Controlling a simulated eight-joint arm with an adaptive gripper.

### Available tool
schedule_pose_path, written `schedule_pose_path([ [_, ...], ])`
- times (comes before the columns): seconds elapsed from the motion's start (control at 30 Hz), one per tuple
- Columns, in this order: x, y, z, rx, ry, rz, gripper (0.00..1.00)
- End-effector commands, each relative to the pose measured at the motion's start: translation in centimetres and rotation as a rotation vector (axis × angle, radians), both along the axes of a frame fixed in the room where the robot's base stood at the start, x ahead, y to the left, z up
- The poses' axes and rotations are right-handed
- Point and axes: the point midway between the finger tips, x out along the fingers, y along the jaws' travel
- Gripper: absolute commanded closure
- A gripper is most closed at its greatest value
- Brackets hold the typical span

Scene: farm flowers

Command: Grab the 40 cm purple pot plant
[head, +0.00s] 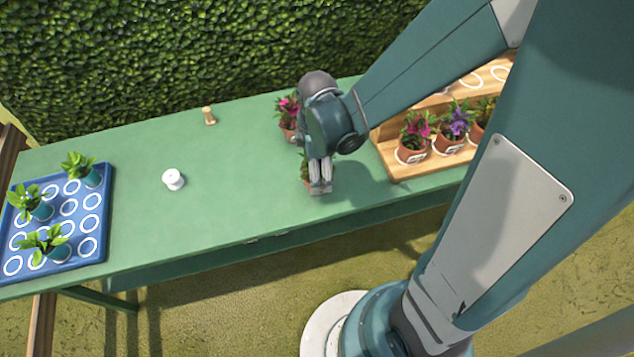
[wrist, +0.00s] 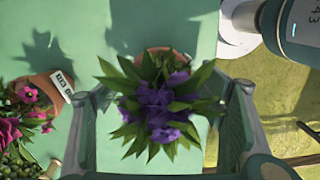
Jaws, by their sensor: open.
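A plant with purple flowers (wrist: 160,105) and long green leaves stands in a terracotta pot (wrist: 158,60) between my gripper's fingers in the wrist view. My gripper (wrist: 165,120) is open, with a finger on each side of the plant; I see no clear grip on the pot. In the head view my gripper (head: 320,188) hides most of this plant; some leaves and pot (head: 304,171) show at its left. Another purple-flowered plant (head: 457,122) stands on the wooden stand at right. I can read no 40 cm marking.
A pink-flowered pot (head: 288,116) stands just behind my gripper, with a label (wrist: 63,85) on its pot. The wooden stand (head: 400,172) holds several potted plants. A blue tray (head: 102,215) with green plants, a white spool (head: 173,179) and a wooden peg (head: 209,116) are left.

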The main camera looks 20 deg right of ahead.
Motion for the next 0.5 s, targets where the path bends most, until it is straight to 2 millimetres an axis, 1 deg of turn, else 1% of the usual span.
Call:
schedule_pose_path([
  [0.03, 0.0, 0.0, -0.9, 0.000, 0.000, 0.000, 0.31],
  [0.2, 0.0, 0.0, -2.2, 0.000, 0.000, 0.000, 0.31],
  [0.33, -0.1, 0.0, -2.7, 0.000, 0.000, 0.000, 0.31],
  [0.5, -0.1, 0.0, -2.8, 0.000, 0.000, 0.000, 0.31],
])
